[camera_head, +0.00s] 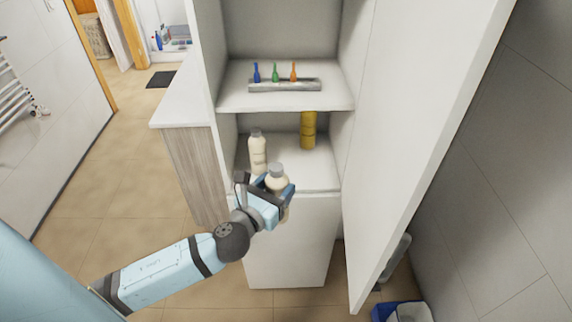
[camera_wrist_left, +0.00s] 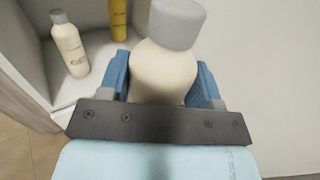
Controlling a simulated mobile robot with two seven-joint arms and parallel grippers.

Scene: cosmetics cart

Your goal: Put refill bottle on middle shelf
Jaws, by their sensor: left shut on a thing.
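My left gripper (camera_head: 265,192) is shut on a cream bottle with a grey cap (camera_head: 277,179), held upright just in front of the cabinet. In the left wrist view the same bottle (camera_wrist_left: 163,72) stands between the blue fingers. A shelf (camera_head: 317,173) lies behind it, with a similar cream bottle (camera_head: 257,152) at its left and a yellow bottle (camera_head: 308,131) further back at its right. Whether the held bottle overlaps the shelf edge in depth, I cannot tell. My right gripper is not in view.
The upper shelf (camera_head: 232,99) carries a grey tray (camera_head: 285,87) with three small coloured bottles. The open white door (camera_head: 405,130) stands at the right. A blue bin (camera_head: 386,312) is on the floor. The shelf's front middle looks free.

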